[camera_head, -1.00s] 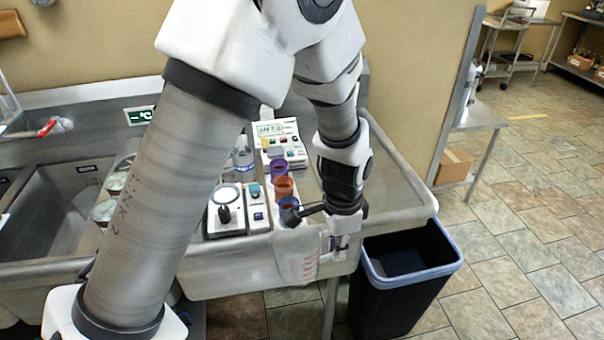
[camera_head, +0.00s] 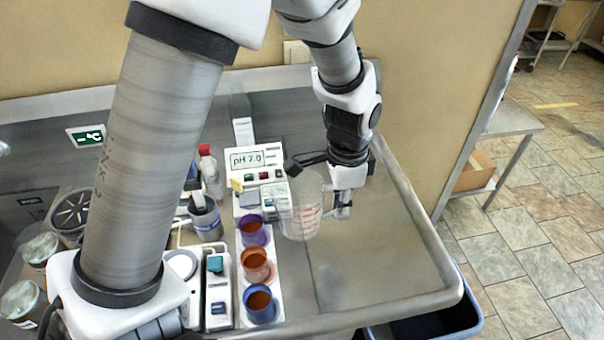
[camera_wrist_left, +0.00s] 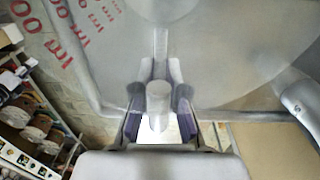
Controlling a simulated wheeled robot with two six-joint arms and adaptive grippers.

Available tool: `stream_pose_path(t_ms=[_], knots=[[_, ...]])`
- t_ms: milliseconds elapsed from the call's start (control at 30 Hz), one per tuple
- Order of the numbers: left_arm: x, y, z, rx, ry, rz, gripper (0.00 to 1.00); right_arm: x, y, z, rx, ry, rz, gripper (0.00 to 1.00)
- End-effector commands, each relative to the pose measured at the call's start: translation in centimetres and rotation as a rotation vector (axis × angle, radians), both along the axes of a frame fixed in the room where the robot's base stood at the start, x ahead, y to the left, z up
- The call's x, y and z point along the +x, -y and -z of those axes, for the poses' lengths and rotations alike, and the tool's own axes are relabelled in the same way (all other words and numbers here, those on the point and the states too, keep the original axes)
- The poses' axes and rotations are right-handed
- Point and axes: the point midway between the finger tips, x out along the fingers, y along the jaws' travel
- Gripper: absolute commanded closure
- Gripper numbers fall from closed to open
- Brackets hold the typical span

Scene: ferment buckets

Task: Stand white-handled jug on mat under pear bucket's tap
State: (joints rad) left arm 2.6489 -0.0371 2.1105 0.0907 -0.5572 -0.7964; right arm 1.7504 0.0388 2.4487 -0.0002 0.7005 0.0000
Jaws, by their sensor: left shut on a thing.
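The jug (camera_head: 301,212) is clear, with red markings, and looks upright in the head view. In the left wrist view its clear wall (camera_wrist_left: 225,45) with red print fills the upper part. My left gripper (camera_head: 342,205) is shut on the jug's pale handle (camera_wrist_left: 158,100), at the jug's right side in the head view. The jug appears over the steel counter, right of the pH meter and the cups; I cannot tell its height above the surface. I cannot make out the pear bucket, its tap or the mat.
Several coloured cups (camera_head: 258,304) stand in a row left of the jug. A pH meter (camera_head: 256,165), a bottle (camera_head: 211,178) and a grey beaker (camera_head: 206,220) are behind or beside them. The counter (camera_head: 385,255) is bare at right, with a raised rim. A bin (camera_head: 440,325) stands below.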

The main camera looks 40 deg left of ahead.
Motion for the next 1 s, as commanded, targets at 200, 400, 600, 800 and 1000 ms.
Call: stream_pose_path(t_ms=[200, 400, 600, 800, 1000], knots=[[-0.3, 0.0, 4.4, 0.001, -0.006, -0.001, 1.0, -0.1, 0.0, -0.6, 0.0, -0.004, 0.002, 0.6], [-0.3, 0.1, 7.9, 0.001, -0.006, -0.001, 1.0, -0.1, 0.0, -0.9, 0.0, -0.002, 0.001, 0.6], [-0.2, 0.1, 9.2, 0.001, 0.0, 0.0, 1.0, -0.1, 0.0, -1.0, 0.0, -0.002, 0.001, 0.6], [-0.2, 0.1, 9.5, 0.001, -0.001, 0.0, 1.0, -0.1, 0.0, -0.8, 0.0, -0.002, 0.001, 0.6], [-0.2, 0.1, 9.6, 0.001, -0.001, 0.0, 0.63, -0.1, 0.0, -0.7, 0.0, -0.002, 0.001, 0.6]])
